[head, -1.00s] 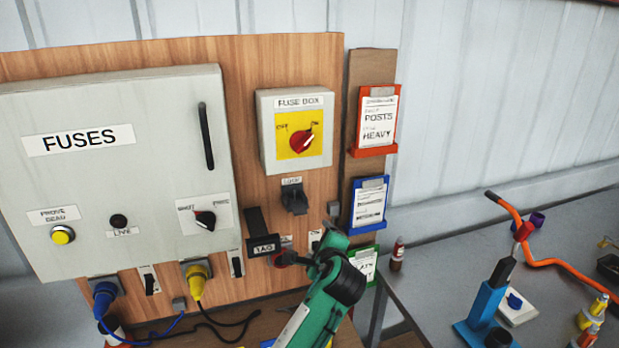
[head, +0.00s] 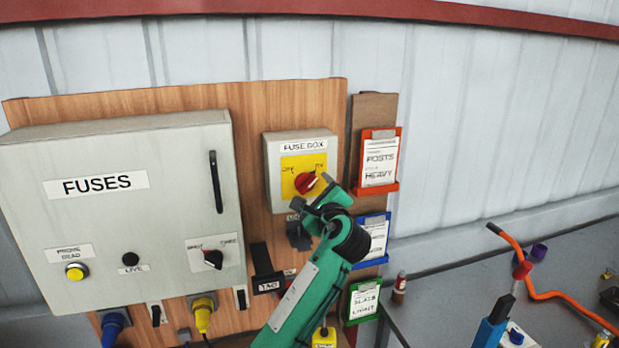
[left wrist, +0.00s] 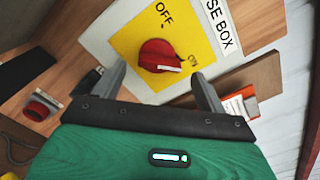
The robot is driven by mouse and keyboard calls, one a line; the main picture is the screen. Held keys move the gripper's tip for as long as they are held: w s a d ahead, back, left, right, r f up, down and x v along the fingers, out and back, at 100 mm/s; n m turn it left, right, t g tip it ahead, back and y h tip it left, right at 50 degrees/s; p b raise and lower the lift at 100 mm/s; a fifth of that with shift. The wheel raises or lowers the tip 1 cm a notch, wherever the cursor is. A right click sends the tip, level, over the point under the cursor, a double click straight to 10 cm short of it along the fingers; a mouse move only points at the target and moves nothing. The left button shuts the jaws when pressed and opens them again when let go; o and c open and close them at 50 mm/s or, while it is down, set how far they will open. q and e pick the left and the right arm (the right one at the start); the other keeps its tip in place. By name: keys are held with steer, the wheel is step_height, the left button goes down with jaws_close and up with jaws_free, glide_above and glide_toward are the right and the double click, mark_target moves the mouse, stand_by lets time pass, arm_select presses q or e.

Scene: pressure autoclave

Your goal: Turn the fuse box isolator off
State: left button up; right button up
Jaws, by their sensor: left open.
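The fuse box (head: 275,150) is a pale grey box on the wooden board. Its isolator is a red rotary knob (head: 306,182) on a yellow plate, and it also shows in the left wrist view (left wrist: 160,57). In the left wrist view the knob's white pointer mark lies toward the ON label, with OFF at the other side. My left gripper (head: 325,190) is just in front of the box's lower right. In the left wrist view my left gripper (left wrist: 160,82) is open, its fingers apart on either side of the knob, with no visible contact. My right gripper is not in view.
A large grey FUSES cabinet (head: 110,215) with a black handle stands left of the fuse box. A black lock (head: 298,233) and a TAG holder (head: 268,285) are below it. Orange (head: 380,162), blue and green card holders are to the right.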

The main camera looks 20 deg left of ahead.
mark_target(310, 187)
arm_select(q)
steer(key=p+x, duration=0.1)
steer(key=x, duration=0.1)
steer(key=shift+w+a+r, duration=0.1)
steer(key=shift+w+a, duration=0.15)
steer(key=shift+w, duration=0.05)
steer(key=shift+w+a, duration=0.3)
steer(key=shift+w, duration=0.2)
steer(key=c, duration=0.9)
steer(key=shift+c, duration=0.2)
steer(key=shift+f, duration=0.2)
